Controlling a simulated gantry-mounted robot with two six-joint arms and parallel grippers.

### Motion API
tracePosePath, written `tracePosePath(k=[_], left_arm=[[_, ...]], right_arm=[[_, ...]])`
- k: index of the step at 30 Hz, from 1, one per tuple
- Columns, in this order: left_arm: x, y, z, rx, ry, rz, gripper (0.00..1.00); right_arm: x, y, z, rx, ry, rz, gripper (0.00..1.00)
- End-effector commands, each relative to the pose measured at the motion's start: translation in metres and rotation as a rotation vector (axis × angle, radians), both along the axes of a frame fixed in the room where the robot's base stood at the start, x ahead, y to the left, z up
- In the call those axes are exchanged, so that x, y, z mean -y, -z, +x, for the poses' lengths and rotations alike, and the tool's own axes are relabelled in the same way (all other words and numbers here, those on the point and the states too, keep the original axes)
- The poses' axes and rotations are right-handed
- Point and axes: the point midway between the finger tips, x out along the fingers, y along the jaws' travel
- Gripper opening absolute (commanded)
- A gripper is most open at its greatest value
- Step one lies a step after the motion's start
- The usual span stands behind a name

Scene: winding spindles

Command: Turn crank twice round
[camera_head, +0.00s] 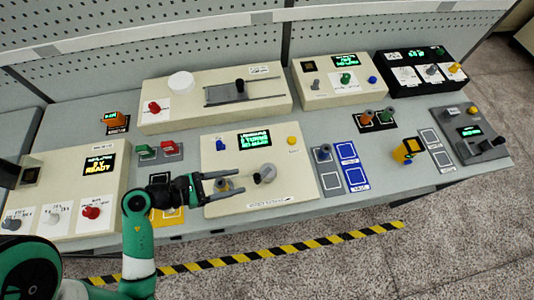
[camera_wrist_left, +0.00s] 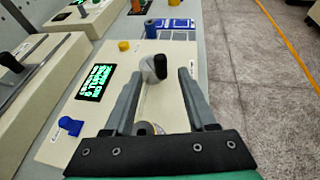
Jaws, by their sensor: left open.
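The grey crank (camera_head: 267,172) with a dark handle knob stands on the cream panel (camera_head: 300,186) in the middle of the bench. It also shows in the left wrist view (camera_wrist_left: 150,71), with its black knob (camera_wrist_left: 179,62) toward the right finger. My left gripper (camera_head: 242,180) is open and empty, and its fingers point at the crank from the left. In the left wrist view the gripper (camera_wrist_left: 160,73) has the crank beyond and between its fingertips. I cannot tell whether a finger touches it. A small round spool (camera_wrist_left: 147,128) sits beneath the fingers. My right gripper is not in view.
The panel has a green-lit display (camera_head: 254,139), a blue knob (camera_head: 220,144) and a yellow button (camera_head: 292,140). A slider box (camera_head: 215,98) stands behind. Blue-framed pads (camera_head: 347,151) lie to the right. A yellow pad (camera_head: 166,215) lies under my left arm.

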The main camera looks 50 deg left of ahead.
Motion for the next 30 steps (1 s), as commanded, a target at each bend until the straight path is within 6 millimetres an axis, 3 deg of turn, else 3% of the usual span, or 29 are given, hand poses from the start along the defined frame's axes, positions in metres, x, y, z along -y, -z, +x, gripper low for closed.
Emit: tracePosePath(k=[16, 27, 30], left_arm=[[0.032, 0.038, 0.085, 0.003, 0.006, 0.002, 0.57], [0.034, 0.040, 0.094, 0.003, 0.001, 0.002, 0.57], [0.034, 0.040, 0.093, 0.003, 0.001, 0.002, 0.41]], right_arm=[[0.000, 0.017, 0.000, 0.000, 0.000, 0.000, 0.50], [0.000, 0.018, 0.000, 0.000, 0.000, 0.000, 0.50], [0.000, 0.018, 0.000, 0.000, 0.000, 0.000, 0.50]])
